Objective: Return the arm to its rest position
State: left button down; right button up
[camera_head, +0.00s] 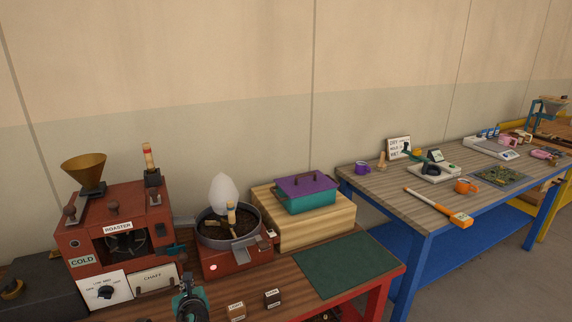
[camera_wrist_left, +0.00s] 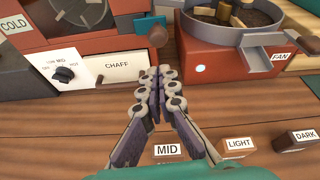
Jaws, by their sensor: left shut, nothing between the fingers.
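My left gripper (camera_head: 190,292) shows at the bottom of the head view, low over the wooden bench in front of the roaster and the fan unit. In the left wrist view its fingers (camera_wrist_left: 158,80) are together, shut and empty, pointing at the gap between the chaff drawer and the red fan base. The fingers appear apart from both machines, though the exact distance is hard to tell. My right gripper is in neither view.
The red roaster (camera_head: 121,228) with a brass hopper stands left. The fan unit (camera_head: 238,260) holds dark beans. MID (camera_wrist_left: 168,150), LIGHT (camera_wrist_left: 238,145) and DARK (camera_wrist_left: 297,140) blocks stand close by. A green mat (camera_head: 347,264) is bare. A blue table (camera_head: 420,192) is at right.

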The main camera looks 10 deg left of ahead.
pick_arm(q)
jog(key=s+d+r+n+g+h, duration=0.1)
jog(key=s+d+n+g+h, duration=0.1)
jog(key=s+d+n, duration=0.7)
jog(key=s+d+r+n+g+h, duration=0.1)
jog(key=s+d+n+g+h, duration=0.2)
jog(key=s+d+n, duration=0.6)
jog(key=s+n+h, duration=0.2)
jog(key=s+n, duration=0.4)
jog(key=n, duration=0.4)
jog(key=shift+d, duration=0.2)
